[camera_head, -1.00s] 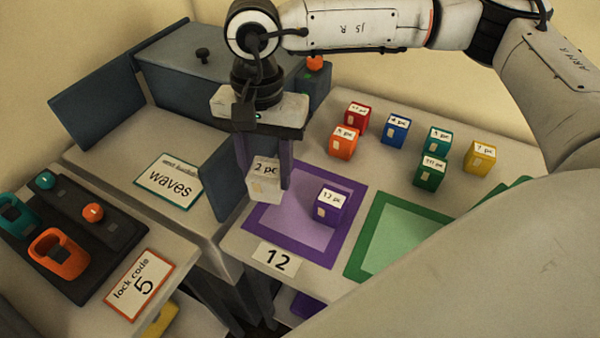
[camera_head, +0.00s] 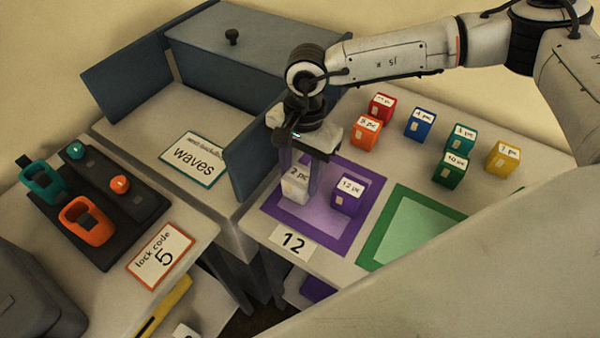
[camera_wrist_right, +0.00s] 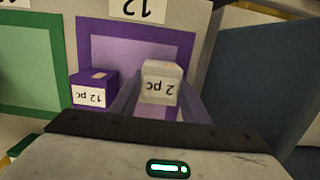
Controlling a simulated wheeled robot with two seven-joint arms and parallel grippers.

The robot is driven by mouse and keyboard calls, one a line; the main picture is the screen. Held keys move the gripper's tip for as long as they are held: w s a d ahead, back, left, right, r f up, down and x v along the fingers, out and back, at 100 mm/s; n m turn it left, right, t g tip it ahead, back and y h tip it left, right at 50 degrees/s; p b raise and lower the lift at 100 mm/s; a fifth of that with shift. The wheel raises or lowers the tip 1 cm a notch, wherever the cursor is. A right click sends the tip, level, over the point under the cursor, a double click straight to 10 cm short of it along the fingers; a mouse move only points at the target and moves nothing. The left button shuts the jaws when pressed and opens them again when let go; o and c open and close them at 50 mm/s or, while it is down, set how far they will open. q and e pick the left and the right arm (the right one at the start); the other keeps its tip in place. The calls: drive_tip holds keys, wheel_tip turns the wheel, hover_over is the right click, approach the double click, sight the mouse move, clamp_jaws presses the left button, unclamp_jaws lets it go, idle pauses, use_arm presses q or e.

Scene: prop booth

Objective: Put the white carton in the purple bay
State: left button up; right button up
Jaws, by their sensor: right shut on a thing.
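The white carton (camera_head: 295,188), labelled "2 pc", is between the fingers of my right gripper (camera_head: 304,178), which is shut on it. It also shows in the right wrist view (camera_wrist_right: 162,82), upside down there. The carton is over the left part of the purple bay (camera_head: 345,237), low and close to its surface; I cannot tell whether it touches. A purple carton (camera_head: 347,196) labelled "12 pc" stands in the bay just right of the white one. My left gripper is not in view.
A green bay (camera_head: 412,228) lies to the right. Red (camera_head: 381,107), orange (camera_head: 366,131), blue (camera_head: 420,124), teal (camera_head: 462,138), green (camera_head: 450,170) and yellow (camera_head: 503,159) cartons stand behind it. A dark upright panel (camera_head: 252,160) stands close left of the gripper. A "12" card (camera_head: 294,241) lies in front.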

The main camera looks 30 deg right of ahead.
sight(303, 172)
drive_tip(key=shift+f, duration=0.1)
drive_tip(key=o, duration=1.1)
drive_tip(key=r, duration=0.8)
drive_tip(key=d+r+b, duration=0.1)
drive_tip(key=r, duration=0.3)
drive_tip(key=shift+w+r, duration=0.15)
drive_tip(key=shift+w, duration=0.1)
drive_tip(key=shift+s, duration=0.1)
